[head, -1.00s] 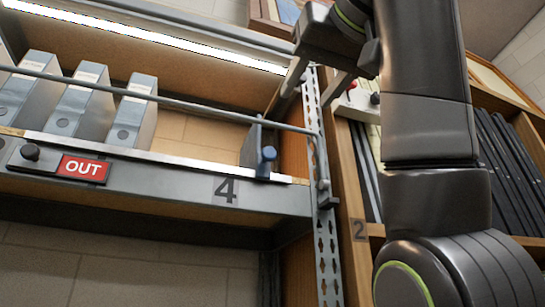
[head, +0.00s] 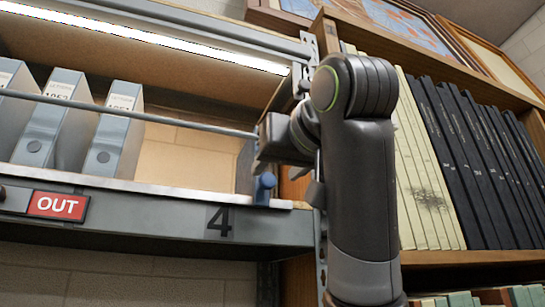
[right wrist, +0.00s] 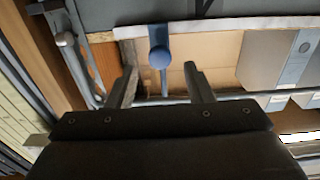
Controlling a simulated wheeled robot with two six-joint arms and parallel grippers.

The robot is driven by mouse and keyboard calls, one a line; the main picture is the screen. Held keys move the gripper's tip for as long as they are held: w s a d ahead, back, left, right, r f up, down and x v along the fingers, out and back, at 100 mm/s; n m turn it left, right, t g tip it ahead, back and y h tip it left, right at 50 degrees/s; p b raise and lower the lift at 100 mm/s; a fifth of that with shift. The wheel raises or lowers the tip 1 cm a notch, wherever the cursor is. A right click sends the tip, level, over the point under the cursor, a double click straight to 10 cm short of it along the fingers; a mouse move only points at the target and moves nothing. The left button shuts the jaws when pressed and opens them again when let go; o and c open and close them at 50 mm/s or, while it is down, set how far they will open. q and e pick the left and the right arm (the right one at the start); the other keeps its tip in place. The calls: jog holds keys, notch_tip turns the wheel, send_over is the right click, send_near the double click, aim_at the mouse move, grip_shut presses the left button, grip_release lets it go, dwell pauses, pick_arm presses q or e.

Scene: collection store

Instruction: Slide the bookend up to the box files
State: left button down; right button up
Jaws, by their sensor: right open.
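In the right wrist view the blue knob (right wrist: 160,56) shows just beyond and between the fingertips of my open, empty right gripper (right wrist: 161,78). A box file (right wrist: 275,60) shows at the right there. My left gripper is not in view.
A thin rail (head: 190,122) runs across the shelf front above the shelf lip (head: 150,189). A perforated upright post and a bookcase with dark volumes (head: 480,160) stand at the right. A red OUT sign (head: 56,206) hangs on the shelf edge.

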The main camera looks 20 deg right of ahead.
aim_at(269, 178)
jog(key=shift+w+a+p, duration=0.1)
jog(key=shift+w+p, duration=0.45)
jog(key=shift+w, duration=1.1)
jog(key=shift+s, duration=0.1)
jog(key=shift+c, duration=0.7)
grip_shut()
